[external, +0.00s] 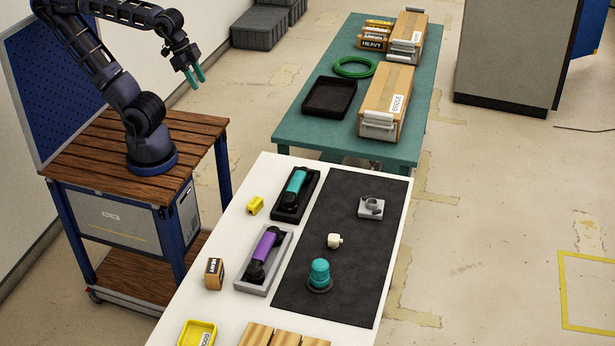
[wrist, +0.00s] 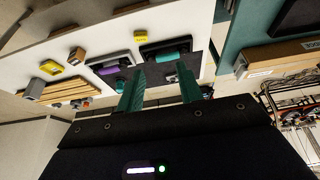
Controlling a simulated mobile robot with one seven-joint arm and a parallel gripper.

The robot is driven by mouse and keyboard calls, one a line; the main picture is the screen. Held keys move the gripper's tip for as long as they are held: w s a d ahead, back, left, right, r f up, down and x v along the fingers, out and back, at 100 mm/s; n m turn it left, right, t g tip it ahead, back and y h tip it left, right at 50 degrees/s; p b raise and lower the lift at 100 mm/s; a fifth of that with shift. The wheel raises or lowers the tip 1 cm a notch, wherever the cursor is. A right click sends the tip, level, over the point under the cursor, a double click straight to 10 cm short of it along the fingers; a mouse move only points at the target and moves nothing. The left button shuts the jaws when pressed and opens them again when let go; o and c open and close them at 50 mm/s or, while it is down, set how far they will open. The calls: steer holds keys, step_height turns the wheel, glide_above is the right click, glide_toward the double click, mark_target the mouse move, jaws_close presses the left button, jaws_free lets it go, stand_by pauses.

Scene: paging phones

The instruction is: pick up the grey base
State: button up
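A small grey base (external: 371,208), square with a rounded raised part, sits on the dark mat's far right area. A grey tray-like cradle (external: 246,286) on the white table holds a purple handset (external: 265,244); the handset also shows in the wrist view (wrist: 108,70). A black cradle (external: 287,211) beyond it holds a teal handset (external: 296,186). My gripper (external: 194,78) is raised at the upper left, away from the white table and touching nothing. In the wrist view, its teal fingers (wrist: 161,72) are apart with nothing held between them. I cannot make out the small grey base there.
The dark mat (external: 350,275) also carries a teal dome (external: 320,272) and a cream piece (external: 334,241). A yellow block (external: 255,205), a small box (external: 214,273) and a yellow tray (external: 198,334) stand on the white table. A teal table (external: 298,145) with boxes stands beyond.

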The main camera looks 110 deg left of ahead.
steer(key=shift+o, duration=0.2)
stand_by(0.3)
steer(key=o, duration=1.4)
steer(key=shift+c, duration=0.2)
steer(key=shift+w, duration=0.1)
